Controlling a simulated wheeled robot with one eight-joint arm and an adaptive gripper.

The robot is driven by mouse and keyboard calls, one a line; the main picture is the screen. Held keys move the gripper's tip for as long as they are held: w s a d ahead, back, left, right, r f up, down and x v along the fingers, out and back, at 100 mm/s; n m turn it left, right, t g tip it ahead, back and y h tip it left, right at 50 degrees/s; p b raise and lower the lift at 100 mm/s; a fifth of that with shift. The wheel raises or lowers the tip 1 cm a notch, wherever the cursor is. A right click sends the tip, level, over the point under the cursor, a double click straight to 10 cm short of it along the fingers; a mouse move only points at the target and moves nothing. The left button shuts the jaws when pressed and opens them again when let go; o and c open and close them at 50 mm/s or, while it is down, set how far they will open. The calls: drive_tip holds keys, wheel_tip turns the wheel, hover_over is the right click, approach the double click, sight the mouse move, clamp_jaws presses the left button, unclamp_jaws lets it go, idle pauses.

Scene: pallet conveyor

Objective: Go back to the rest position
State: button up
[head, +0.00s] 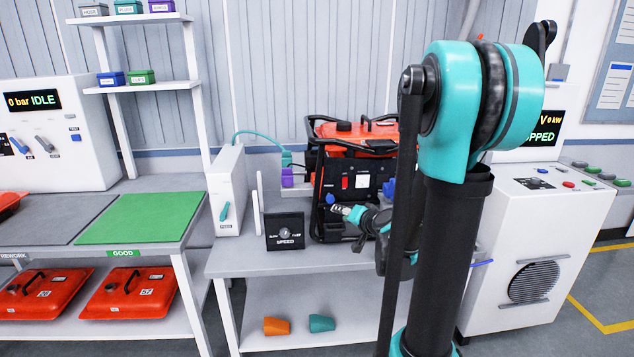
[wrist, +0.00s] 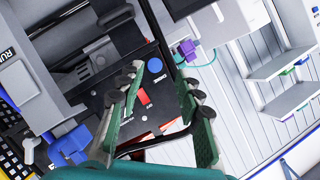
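My gripper (head: 350,213) is in front of the red and black generator (head: 345,135) on the grey bench, at the right of the speed dial box. In the wrist view my gripper (wrist: 165,88) has its green fingers spread apart, with nothing held between them. The generator's dark panel (wrist: 125,125) lies beyond the fingers, with a red switch and a round blue button. My arm hides the right part of the generator in the head view.
A black SPEED dial box (head: 285,232) and a white box with a teal lever (head: 228,195) stand left of the generator. A white cabinet (head: 535,250) stands at right. The green mat (head: 140,218) is clear.

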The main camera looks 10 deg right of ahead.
drive_tip(key=s+a+f+n+g+h, duration=0.1)
drive_tip(key=s+f+n+g, duration=0.2)
drive_tip(key=s, duration=0.4)
drive_tip(key=s+a+f+n+g, duration=0.1)
drive_tip(key=s+a+f+g, duration=0.2)
drive_tip(key=s, duration=0.5)
drive_tip(key=s+d+f+n+g+h, duration=0.1)
drive_tip(key=s+d+f+g+h, duration=0.2)
drive_tip(key=s, duration=0.8)
drive_tip(key=d+f, duration=0.2)
drive_tip(key=d, duration=0.1)
drive_tip(key=shift+f+h, duration=0.3)
drive_tip(key=shift+f, duration=0.05)
